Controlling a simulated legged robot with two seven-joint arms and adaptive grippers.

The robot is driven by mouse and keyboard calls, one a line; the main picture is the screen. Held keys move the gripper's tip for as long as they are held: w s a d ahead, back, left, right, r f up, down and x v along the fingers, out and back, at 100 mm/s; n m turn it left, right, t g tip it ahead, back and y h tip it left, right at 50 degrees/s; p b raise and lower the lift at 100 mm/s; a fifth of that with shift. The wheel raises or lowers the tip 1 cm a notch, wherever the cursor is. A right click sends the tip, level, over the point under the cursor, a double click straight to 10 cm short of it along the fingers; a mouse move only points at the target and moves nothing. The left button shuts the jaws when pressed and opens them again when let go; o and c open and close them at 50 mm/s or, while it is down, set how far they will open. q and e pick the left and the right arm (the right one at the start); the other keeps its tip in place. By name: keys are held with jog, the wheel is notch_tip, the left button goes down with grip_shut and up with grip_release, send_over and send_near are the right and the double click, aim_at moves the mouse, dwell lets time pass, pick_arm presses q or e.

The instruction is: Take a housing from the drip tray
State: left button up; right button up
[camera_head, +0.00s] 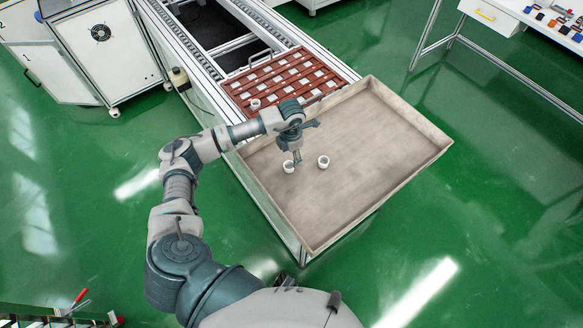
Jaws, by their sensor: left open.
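The drip tray (400,150) is a shallow grey-brown tray with a raised rim at the end of the conveyor. Two small white cup-shaped housings stand in it: a left housing (289,167) and a right housing (323,161), a short gap apart. My left gripper (297,158) points down over the tray, open, with its fingertips at the left housing and partly over it. I cannot tell whether they touch it. The right housing stands clear of the gripper. My right gripper is not in view.
A red-brown slotted rack (285,83) lies on the conveyor behind the tray, with another white cup (255,104) at its near left corner. The right part of the tray is empty. A white cabinet (105,50) stands left; a table with small parts (560,25) stands far right.

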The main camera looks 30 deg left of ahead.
aim_at(288, 164)
pick_arm(q)
jog(key=shift+a+f, duration=0.45)
jog(key=shift+f, duration=0.25)
jog(key=f, duration=0.4)
jog(key=shift+s+a+f, duration=0.15)
jog(key=shift+s+f, duration=0.05)
jog(key=shift+f, duration=0.1)
jog(key=shift+d+f, duration=0.2)
jog(key=shift+d, duration=0.25)
jog(key=shift+r, duration=0.1)
jog(key=c, duration=0.7)
jog(key=shift+a, duration=0.2)
jog(key=shift+c, duration=1.1)
jog(key=shift+a, duration=0.25)
